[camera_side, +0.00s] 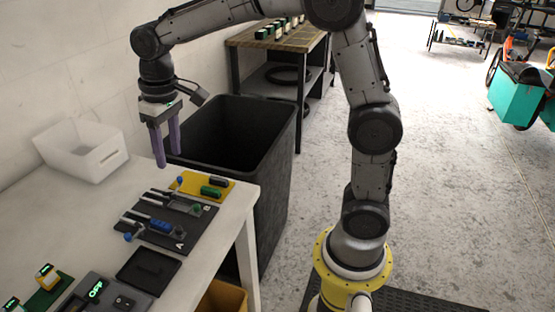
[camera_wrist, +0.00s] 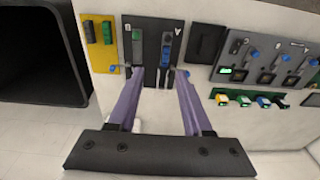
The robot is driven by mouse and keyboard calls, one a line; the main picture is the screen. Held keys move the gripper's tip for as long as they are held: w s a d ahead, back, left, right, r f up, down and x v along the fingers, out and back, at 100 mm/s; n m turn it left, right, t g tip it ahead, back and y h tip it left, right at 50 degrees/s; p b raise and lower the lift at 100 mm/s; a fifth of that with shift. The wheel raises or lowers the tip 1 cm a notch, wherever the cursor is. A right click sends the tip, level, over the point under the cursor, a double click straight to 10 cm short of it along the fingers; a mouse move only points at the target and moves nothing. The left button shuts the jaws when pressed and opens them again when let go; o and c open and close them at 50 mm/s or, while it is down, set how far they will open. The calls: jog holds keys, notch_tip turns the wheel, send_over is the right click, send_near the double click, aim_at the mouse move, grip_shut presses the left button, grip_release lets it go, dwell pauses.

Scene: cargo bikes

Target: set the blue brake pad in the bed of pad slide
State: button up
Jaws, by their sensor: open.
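The blue brake pad (camera_side: 160,225) lies along the pad slide marked A on the dark board (camera_side: 187,232). It also shows in the wrist view (camera_wrist: 166,47), lengthwise in that slide; I cannot tell how deep it sits. The slide marked B lies beside it on the same board (camera_wrist: 152,24) and has a dark grey piece (camera_wrist: 137,46) along it. My gripper (camera_side: 168,158) is open and empty, pointing down, well above the table and behind the board in the side view. In the wrist view its fingertips (camera_wrist: 159,72) are apart, with the near board edge between them.
A yellow tray (camera_wrist: 103,62) holds a green pad (camera_side: 210,191) and a dark pad (camera_side: 218,181). A black tray (camera_side: 148,271), a control panel (camera_side: 100,292) and a green strip (camera_side: 45,298) lie on the table. A white bin (camera_side: 80,152) stands behind; a large black bin (camera_side: 270,150) stands beside the table.

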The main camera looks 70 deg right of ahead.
jog(key=s+d+t, duration=0.3)
jog(key=s+t, duration=0.1)
jog(key=s, duration=1.9)
jog(key=shift+s+d+r, duration=0.2)
jog(key=shift+s+r, duration=0.1)
